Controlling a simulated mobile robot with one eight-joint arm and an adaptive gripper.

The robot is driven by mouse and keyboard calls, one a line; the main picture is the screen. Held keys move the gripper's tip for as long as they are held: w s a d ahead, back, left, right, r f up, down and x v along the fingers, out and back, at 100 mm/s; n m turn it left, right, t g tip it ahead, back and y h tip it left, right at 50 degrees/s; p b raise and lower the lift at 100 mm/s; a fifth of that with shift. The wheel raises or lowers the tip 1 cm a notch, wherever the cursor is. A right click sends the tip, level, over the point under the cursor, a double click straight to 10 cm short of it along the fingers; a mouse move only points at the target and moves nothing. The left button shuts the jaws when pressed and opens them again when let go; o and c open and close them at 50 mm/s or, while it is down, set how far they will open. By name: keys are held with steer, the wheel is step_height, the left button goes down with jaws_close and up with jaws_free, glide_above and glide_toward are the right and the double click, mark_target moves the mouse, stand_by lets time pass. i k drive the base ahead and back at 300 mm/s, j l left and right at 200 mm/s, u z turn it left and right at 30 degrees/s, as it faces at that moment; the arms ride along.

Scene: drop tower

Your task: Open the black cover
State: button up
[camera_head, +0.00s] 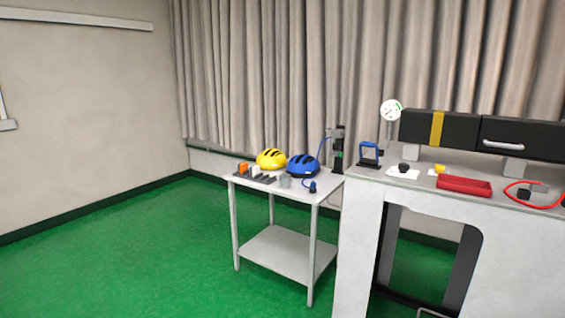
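A long black casing lies across the top of the grey bench (356,240) at the right. Its right part, a black cover (545,143) with a silver bar handle (503,145), appears shut. Its left part (418,126) carries a yellow band (437,129). The casing rests on pale blocks above the bench top, and the picture's right edge cuts it off. My gripper is not in view.
On the bench are a red tray (464,186), a red cable (513,198), a dial gauge (391,111) and a blue-handled frame (370,153). Green floor (120,255) at left is clear.

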mark_target(542, 139)
steer(key=z, duration=1.4)
